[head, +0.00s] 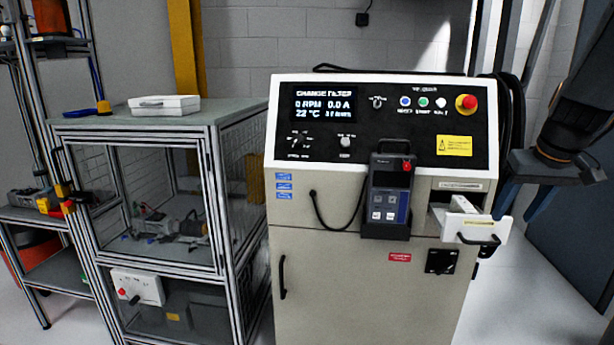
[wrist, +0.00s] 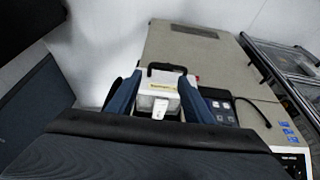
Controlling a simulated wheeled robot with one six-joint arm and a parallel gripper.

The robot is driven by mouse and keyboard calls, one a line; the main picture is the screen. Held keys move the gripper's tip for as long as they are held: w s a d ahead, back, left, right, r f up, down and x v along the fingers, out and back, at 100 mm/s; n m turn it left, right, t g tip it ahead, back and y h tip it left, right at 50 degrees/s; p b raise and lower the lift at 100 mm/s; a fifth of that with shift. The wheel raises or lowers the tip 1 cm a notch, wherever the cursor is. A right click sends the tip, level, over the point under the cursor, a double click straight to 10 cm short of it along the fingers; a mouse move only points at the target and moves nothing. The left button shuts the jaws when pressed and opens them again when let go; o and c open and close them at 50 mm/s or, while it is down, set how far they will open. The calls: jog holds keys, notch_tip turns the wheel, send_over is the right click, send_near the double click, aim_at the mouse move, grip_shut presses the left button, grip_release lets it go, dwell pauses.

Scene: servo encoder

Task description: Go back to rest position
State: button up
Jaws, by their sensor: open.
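My gripper (head: 525,200) is at the right of the head view, just right of the cabinet's front, with its blue fingers open. The cabinet (head: 350,275) is beige with a black control panel. A white drawer-like filter unit (head: 476,226) with a black handle sticks out of the cabinet's front. In the wrist view my open gripper (wrist: 158,95) has one blue finger on each side of the white unit (wrist: 158,84) in the picture. Nothing shows held between the fingers. I cannot tell how far the fingertips are from the unit.
A handheld device (head: 389,195) hangs on the cabinet front, left of the white unit, with a looping cable. The panel's screen (head: 325,102) reads "CHANGE FILTER". A framed glass enclosure (head: 150,190) stands at the left. Clear floor shows right of the cabinet.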

jog(key=s+a+f+n+g+y, duration=0.1)
jog(key=a+f, duration=0.4)
jog(key=a, duration=0.4)
jog(key=s+a+f+g, duration=0.1)
jog(key=a+f, duration=0.4)
jog(key=a, duration=0.3)
jog(key=s+a+f, duration=0.4)
jog(key=a, duration=0.2)
jog(key=s+a+f+n+g, duration=0.1)
jog(key=s+a+f, duration=0.2)
jog(key=s+a, duration=0.2)
jog(key=shift+s+a+f+n+g, duration=0.2)
jog(key=shift+a+f+n+g, duration=0.15)
jog(key=shift+a, duration=0.75)
